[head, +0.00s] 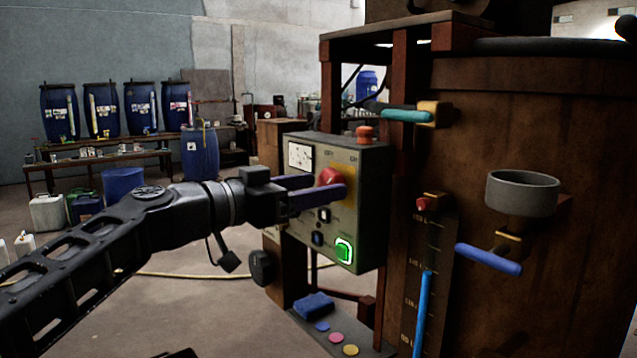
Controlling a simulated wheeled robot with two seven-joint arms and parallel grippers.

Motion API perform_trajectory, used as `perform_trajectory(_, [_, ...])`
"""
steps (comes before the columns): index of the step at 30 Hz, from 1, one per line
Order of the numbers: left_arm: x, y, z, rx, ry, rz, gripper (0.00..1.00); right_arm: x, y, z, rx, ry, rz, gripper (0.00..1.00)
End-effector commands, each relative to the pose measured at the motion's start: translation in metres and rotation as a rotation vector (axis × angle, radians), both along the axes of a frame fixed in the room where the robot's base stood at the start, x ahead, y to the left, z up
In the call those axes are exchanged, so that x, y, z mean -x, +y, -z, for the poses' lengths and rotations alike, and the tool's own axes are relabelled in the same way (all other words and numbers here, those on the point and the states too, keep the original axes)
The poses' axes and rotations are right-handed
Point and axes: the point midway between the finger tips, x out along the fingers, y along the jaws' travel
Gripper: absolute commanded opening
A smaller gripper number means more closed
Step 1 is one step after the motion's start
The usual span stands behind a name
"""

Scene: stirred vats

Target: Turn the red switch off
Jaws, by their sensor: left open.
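The red switch (329,177) is a rounded red knob on the front of a grey-green control box (372,215) in the middle of the head view. My left gripper (340,188) reaches in from the left. Its two purple-blue fingers are apart, one behind and above, one in front and below, with the red switch between their tips. I cannot tell whether the fingers touch it. The near finger hides the lower part of the switch. The box also carries a dial, small dark buttons and a lit green button (344,250). My right gripper is not in view.
A large brown vat (560,290) with a blue-handled valve (488,259) and a grey cup (522,193) stands close on the right. A red-orange button (364,132) tops the box.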

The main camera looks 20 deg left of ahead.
Motion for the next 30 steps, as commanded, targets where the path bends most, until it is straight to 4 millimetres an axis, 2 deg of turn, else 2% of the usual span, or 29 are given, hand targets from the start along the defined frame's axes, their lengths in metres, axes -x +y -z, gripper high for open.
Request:
perform_trajectory(4, [-0.0072,-0.0062,-0.0003,0.0,0.0,0.0,0.67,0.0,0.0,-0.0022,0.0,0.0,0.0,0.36])
perform_trajectory(12, [-0.0076,-0.0066,0.0002,0.0,0.0,0.0,0.65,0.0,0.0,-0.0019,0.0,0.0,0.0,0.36])
perform_trajectory(30, [-0.0075,-0.0063,0.0002,0.0,0.0,0.0,0.16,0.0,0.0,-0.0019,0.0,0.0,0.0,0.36])
